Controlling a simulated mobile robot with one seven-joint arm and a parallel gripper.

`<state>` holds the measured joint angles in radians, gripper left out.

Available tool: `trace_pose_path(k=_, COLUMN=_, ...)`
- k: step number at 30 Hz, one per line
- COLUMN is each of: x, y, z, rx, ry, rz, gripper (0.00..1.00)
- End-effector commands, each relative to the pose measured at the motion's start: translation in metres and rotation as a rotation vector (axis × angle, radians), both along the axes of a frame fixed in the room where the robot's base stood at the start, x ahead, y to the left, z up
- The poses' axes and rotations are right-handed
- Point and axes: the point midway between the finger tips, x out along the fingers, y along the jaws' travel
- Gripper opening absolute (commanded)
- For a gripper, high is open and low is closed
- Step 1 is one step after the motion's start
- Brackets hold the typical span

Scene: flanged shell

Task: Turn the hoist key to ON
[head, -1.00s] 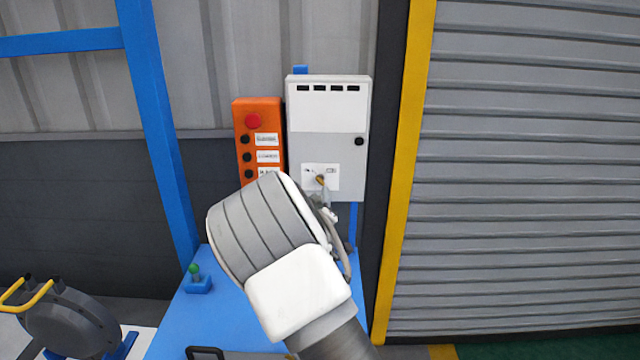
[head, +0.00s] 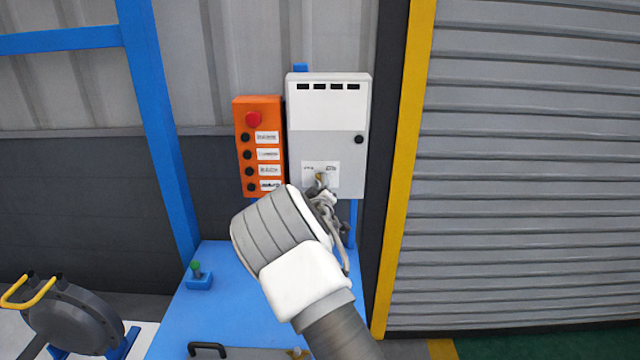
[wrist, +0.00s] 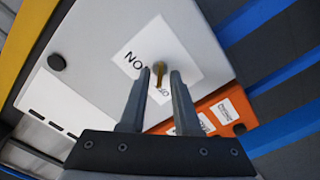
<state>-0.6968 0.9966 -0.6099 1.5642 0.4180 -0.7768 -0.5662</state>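The brass hoist key (head: 320,177) sits on a white label plate low on the front of a grey control box (head: 328,145). In the wrist view the key (wrist: 158,74) stands out from the white plate (wrist: 180,50), with partly hidden lettering beside it. My gripper (wrist: 160,73) is open, its two fingers apart on either side of the key in that view. Gaps show between the key and each finger; I cannot tell how deep the key sits between them. In the head view my wrist covers most of the gripper (head: 324,189), just below the key.
An orange button box (head: 261,147) with a red knob hangs just left of the control box. A yellow post (head: 405,170) and grey shutter (head: 520,170) stand to the right.

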Motion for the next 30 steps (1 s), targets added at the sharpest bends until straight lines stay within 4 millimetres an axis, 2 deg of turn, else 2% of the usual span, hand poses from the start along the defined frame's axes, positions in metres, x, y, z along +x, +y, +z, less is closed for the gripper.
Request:
trace_pose_path(k=1, x=-0.0001, y=0.0000, z=0.0001, rx=0.000, ry=0.000, rz=0.000, gripper=0.20)
trace_pose_path(k=4, x=-0.0001, y=0.0001, z=0.0002, rx=0.000, ry=0.000, rz=0.000, gripper=0.01)
trace_pose_path(k=5, x=-0.0001, y=0.0001, z=0.0003, rx=0.000, ry=0.000, rz=0.000, gripper=0.00)
trace_pose_path(k=20, x=-0.0001, y=0.0000, z=-0.0014, rx=0.024, ry=-0.001, rz=0.000, gripper=0.00)
trace_pose_path(k=30, x=0.0000, y=-0.0007, z=-0.0061, rx=0.212, ry=-0.004, rz=0.001, gripper=0.00)
